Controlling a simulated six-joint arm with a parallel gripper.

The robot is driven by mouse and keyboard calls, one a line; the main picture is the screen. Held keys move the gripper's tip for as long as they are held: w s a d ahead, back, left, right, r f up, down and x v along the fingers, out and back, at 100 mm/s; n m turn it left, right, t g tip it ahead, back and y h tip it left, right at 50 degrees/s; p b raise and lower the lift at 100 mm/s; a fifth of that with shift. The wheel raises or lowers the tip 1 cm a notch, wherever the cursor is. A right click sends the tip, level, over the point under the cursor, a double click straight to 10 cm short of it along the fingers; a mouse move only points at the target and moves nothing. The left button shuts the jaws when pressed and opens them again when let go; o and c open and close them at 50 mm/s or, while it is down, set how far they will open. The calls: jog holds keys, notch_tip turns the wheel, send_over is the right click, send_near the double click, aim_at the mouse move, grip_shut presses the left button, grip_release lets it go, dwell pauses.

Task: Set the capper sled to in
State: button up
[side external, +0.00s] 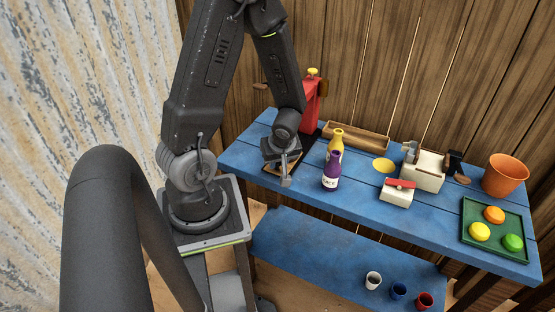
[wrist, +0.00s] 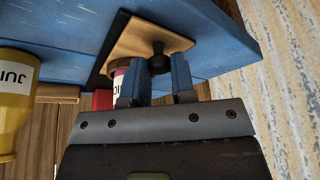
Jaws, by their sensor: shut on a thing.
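The capper has a red column (side external: 310,98) with a yellow top at the back left of the blue table. Its tan wooden sled (wrist: 140,38) has a black knob (wrist: 158,50) and lies on a dark base. My gripper (side external: 286,182) is low over the table's left end, in front of the column. In the wrist view its blue fingers (wrist: 156,88) are shut on the knob, though the grip itself is partly hidden. A labelled bottle (wrist: 119,76) shows behind the left finger, by the sled; most of it is hidden.
A purple bottle (side external: 331,176) and a yellow bottle (side external: 337,138) stand just right of my gripper. Farther right are a wooden tray (side external: 350,139), a cream box with a red top (side external: 396,195), an orange pot (side external: 505,176) and a green tray (side external: 497,216). Small cups stand on the lower shelf (side external: 320,245).

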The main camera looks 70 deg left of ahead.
grip_shut()
jog(key=w+a, duration=0.6)
dwell(0.3)
jog(key=o, duration=0.7)
grip_release()
jog(key=shift+o, duration=0.3)
jog(key=shift+r, duration=0.1)
